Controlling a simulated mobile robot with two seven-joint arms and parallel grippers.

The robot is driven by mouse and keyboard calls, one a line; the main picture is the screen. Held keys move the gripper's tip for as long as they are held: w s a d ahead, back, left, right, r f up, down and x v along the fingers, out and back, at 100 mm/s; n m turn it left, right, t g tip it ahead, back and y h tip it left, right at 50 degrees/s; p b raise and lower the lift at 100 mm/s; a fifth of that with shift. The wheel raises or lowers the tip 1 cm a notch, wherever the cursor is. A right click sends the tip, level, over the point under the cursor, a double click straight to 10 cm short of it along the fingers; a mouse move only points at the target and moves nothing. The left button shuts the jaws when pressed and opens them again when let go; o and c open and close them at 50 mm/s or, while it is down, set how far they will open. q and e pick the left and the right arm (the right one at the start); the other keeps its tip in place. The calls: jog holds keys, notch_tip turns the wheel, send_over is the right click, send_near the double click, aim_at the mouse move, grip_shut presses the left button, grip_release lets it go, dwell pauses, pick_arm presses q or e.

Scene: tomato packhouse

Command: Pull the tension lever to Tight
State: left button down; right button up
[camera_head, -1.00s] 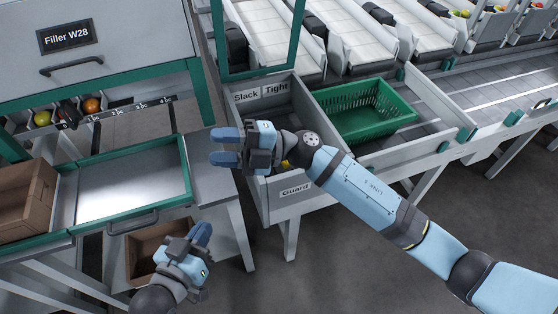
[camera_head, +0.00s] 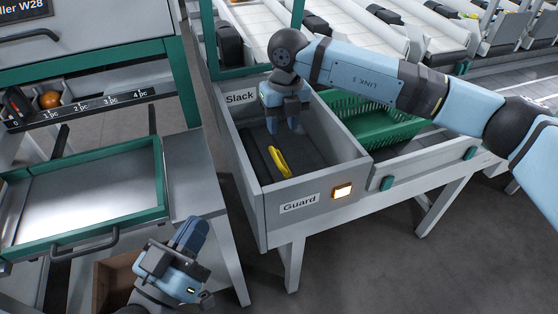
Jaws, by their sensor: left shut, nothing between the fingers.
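A yellow lever handle (camera_head: 279,162) stands tilted in a dark slot inside the grey box. The "Slack" label (camera_head: 240,97) is on the box's back wall at left; the "Tight" label is hidden behind my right arm. My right gripper (camera_head: 283,130) points down inside the box, above and behind the handle, its two fingers apart with nothing visible between them. It appears apart from the handle. My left gripper (camera_head: 194,230) is low in front of the filler, shut and empty, away from the lever.
A green crate (camera_head: 372,128) stands right of the box, partly behind my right arm. A metal tray (camera_head: 80,205) with a green frame is at left. A cardboard box (camera_head: 112,275) is below.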

aim_at(279, 162)
jog(key=f+b, duration=0.1)
jog(key=f, duration=0.2)
jog(key=f+b, duration=0.1)
jog(key=f, duration=0.7)
jog(key=shift+s+a+f+b, duration=0.1)
jog(key=shift+s+a+b, duration=0.05)
jog(key=shift+a+b, duration=0.25)
pick_arm(q)
jog(key=shift+g, duration=0.9)
jog(key=f, duration=0.4)
jog(key=shift+w+d+f, duration=0.2)
jog(key=shift+f, duration=0.15)
pick_arm(e)
grip_shut()
